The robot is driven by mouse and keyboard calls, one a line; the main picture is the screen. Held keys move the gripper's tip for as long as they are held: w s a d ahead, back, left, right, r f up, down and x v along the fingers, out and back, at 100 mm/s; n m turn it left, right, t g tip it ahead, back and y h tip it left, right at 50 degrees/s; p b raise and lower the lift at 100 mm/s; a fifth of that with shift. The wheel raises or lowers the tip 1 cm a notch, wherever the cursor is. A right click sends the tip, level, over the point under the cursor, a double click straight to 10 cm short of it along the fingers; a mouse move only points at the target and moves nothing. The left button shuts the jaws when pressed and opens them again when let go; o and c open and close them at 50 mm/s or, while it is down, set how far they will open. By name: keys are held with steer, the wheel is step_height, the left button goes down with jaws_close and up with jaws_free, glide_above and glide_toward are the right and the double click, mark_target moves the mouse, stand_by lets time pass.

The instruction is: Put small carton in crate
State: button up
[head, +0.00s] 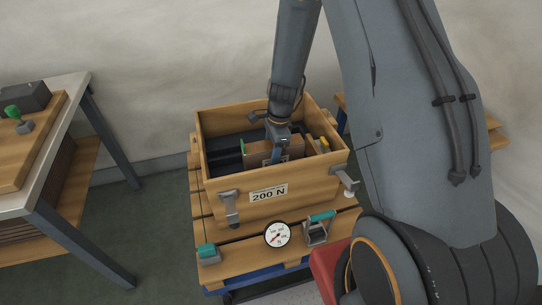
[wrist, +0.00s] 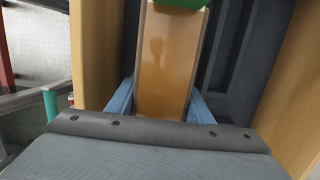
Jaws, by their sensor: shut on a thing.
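The small carton (head: 257,153) is a brown box with a green end, inside the walls of the wooden crate (head: 215,190). In the wrist view the carton (wrist: 165,60) stretches away from me between my two blue fingers, with green at its far end. My gripper (head: 277,152) reaches down into the crate from above and is shut on the carton. The crate's light wood wall (wrist: 92,50) stands to the left of the carton in the wrist view, with another wall at right. The carton's underside is hidden, so I cannot tell whether it touches the crate floor.
The crate has metal latches and a "200 N" label, and stands on a slatted wooden platform (head: 210,230). A dial gauge (head: 277,234) and teal-handled clamps sit at its front. A metal-legged table (head: 60,110) stands left.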

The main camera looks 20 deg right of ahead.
steer(key=shift+f, duration=0.15)
steer(key=shift+f, duration=0.35)
steer(key=shift+f, duration=0.1)
steer(key=o, duration=1.1)
